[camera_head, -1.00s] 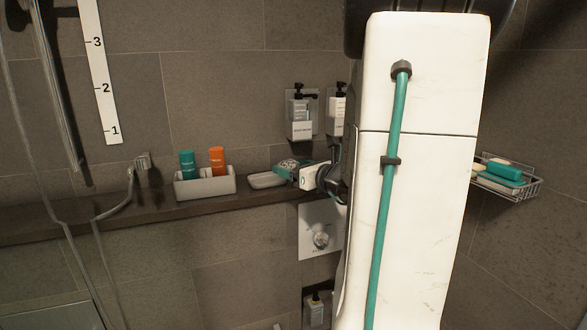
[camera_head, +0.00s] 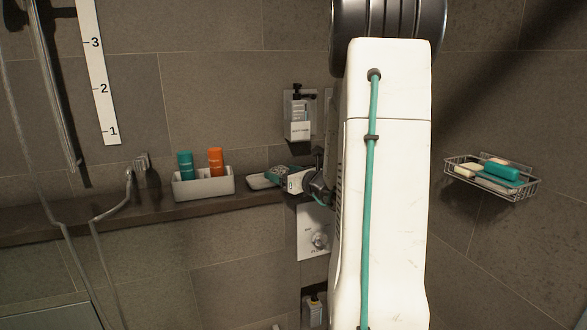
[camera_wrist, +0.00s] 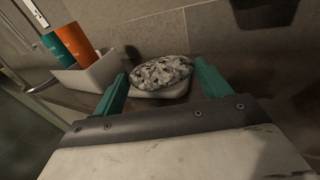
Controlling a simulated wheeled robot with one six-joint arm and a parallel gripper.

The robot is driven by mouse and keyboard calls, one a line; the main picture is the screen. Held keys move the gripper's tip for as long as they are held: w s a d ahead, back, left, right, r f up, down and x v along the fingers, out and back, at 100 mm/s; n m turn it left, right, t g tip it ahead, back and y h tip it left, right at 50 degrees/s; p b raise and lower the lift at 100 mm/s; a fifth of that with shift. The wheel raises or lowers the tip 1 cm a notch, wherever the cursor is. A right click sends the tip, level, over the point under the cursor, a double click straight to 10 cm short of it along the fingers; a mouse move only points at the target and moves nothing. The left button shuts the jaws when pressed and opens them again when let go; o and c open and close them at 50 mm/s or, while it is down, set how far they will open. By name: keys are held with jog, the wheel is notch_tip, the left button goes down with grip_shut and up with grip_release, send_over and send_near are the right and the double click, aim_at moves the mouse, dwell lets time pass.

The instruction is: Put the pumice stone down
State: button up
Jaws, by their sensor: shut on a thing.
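The pumice stone (camera_wrist: 160,71) is a speckled grey oval between the two teal fingers of my gripper (camera_wrist: 160,84) in the wrist view. My gripper is shut on it. A white soap dish (camera_wrist: 173,90) shows just under the stone in the wrist view. In the head view my gripper (camera_head: 280,177) is at the right end of the dark ledge, over the right side of the white dish (camera_head: 261,182). The stone is hard to make out there. I cannot tell whether the stone touches the dish.
A pale tray (camera_head: 204,187) with a teal bottle (camera_head: 185,164) and an orange bottle (camera_head: 216,161) stands left of the dish on the ledge (camera_head: 90,215). A soap dispenser (camera_head: 300,120) hangs above. A wire basket (camera_head: 492,180) with bars is on the right wall.

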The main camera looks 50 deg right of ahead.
jog(key=shift+f, duration=0.25)
jog(key=shift+f, duration=0.35)
jog(key=o, duration=1.2)
jog(key=shift+o, duration=0.2)
